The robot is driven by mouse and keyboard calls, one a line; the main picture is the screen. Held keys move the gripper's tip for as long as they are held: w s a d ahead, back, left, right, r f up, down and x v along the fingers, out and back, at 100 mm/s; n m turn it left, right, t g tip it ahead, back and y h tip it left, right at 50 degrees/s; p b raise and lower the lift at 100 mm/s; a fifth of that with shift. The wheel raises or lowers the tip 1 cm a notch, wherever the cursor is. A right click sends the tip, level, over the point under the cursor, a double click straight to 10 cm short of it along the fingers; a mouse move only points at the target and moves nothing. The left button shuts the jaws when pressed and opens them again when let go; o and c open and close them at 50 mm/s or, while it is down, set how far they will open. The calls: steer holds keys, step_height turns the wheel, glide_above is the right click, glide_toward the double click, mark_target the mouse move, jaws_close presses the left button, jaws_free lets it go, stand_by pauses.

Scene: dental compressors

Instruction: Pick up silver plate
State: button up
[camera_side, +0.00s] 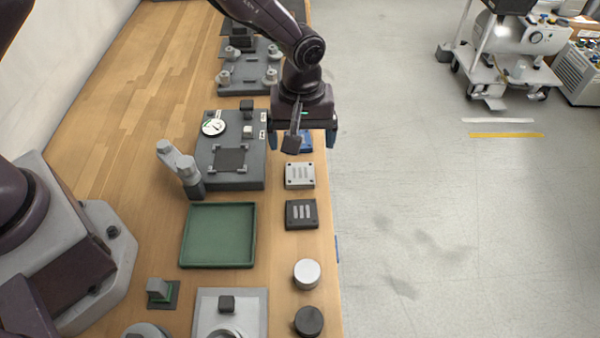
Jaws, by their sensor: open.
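The silver plate (299,176) is a light square piece with slots and dark corner holes. It lies flat near the right edge of the wooden table. My gripper (302,142) is open, with its blue-tipped fingers spread wide, above and behind the silver plate in the picture. I see no contact between the gripper and the silver plate.
A dark slotted plate (301,214) lies just in front of the silver one. A grey fixture (230,178) and an empty green tray (218,236) stand to the left. A white cylinder (306,274) and a dark cylinder (309,321) stand nearer. The table edge is close on the right.

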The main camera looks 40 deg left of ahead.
mark_target(300, 172)
step_height(300, 172, down, 9)
steer(key=shift+a+f, duration=0.15)
stand_by(0.4)
steer(key=shift+c, duration=0.4)
steer(key=c, duration=1)
